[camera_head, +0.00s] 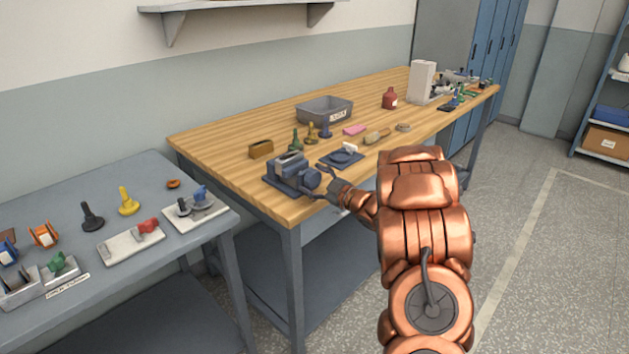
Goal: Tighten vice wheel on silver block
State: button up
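A blue-grey vice (284,184) sits on the near left corner of the wooden workbench (225,150). A lighter grey block (290,160) shows at the top of the vice, seemingly between its jaws; how firmly it sits there is too small to tell. The vice wheel (311,180) is on the vice's right end. My gripper (322,186) is right beside the wheel, at the bench's front edge. Its dark fingers are small and overlap the vice, so I cannot tell whether they touch the wheel or how far they are apart.
A dark blue plate with a fixture (341,158) lies just right of the vice. Green, yellow and blue small pieces, a brown block (261,149) and a grey bin (324,111) stand behind. A separate grey table (60,200) with spools and trays is at the left.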

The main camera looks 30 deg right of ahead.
jog(key=c, duration=0.8)
jog(key=m+p, duration=0.3)
jog(key=m, duration=0.1)
jog(key=shift+r+p, duration=0.15)
jog(key=shift+p, duration=0.25)
jog(key=shift+m+p, duration=1)
jog(key=shift+m, duration=0.5)
jog(key=shift+f, duration=0.2)
jog(key=o, duration=1.2)
